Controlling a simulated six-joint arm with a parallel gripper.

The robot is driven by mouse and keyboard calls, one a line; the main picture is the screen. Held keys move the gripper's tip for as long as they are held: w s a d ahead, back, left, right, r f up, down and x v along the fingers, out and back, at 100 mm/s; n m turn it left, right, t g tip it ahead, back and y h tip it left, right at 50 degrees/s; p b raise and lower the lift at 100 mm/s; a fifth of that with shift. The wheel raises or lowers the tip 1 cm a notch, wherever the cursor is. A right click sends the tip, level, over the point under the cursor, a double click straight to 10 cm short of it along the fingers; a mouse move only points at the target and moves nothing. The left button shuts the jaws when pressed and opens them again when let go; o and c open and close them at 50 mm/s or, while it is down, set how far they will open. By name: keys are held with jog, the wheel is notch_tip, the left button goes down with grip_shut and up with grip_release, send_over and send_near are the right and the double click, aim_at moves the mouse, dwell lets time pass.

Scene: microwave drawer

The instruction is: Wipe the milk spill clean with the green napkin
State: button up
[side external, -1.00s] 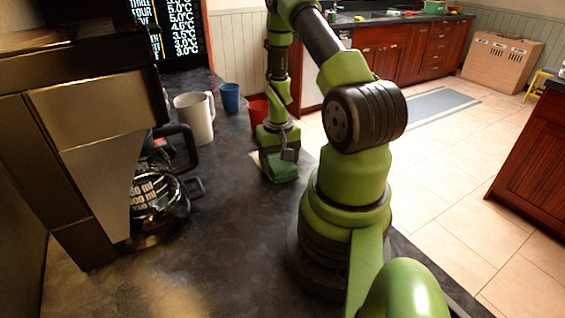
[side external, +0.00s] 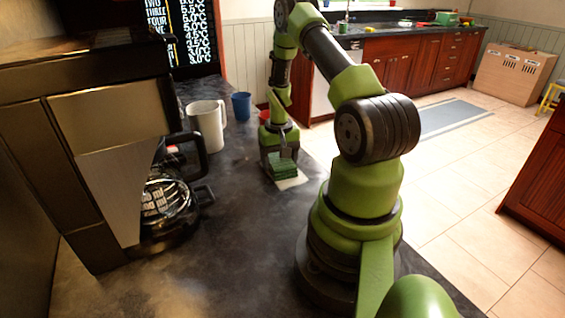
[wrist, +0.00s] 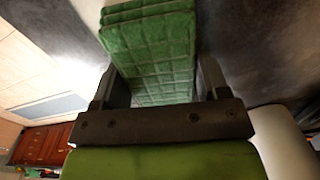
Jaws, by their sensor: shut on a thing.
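The green napkin (side external: 281,171) is a thick, folded, quilted pad on the dark counter. My gripper (side external: 284,155) points down and is shut on it. In the wrist view, the napkin (wrist: 152,45) sits between the two fingers of my gripper (wrist: 158,82). The milk spill (side external: 294,182) shows as a pale patch at the napkin's near right edge. The napkin and gripper hide the rest of it. I cannot tell how far it extends beneath them.
A white mug (side external: 207,125) and a blue cup (side external: 241,105) stand left of and beyond my gripper. A red cup (side external: 264,116) is partly hidden behind it. A coffee machine (side external: 105,130) with a glass pot (side external: 166,205) fills the left. The counter's right edge is close by.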

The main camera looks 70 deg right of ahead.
aim_at(287, 166)
jog(key=shift+w+d, duration=1.65)
jog(key=shift+s+a+r, duration=0.1)
jog(key=shift+s+a, duration=4.8)
jog(key=shift+a, duration=0.05)
jog(key=shift+w+d, duration=4.9)
jog(key=shift+w, duration=0.05)
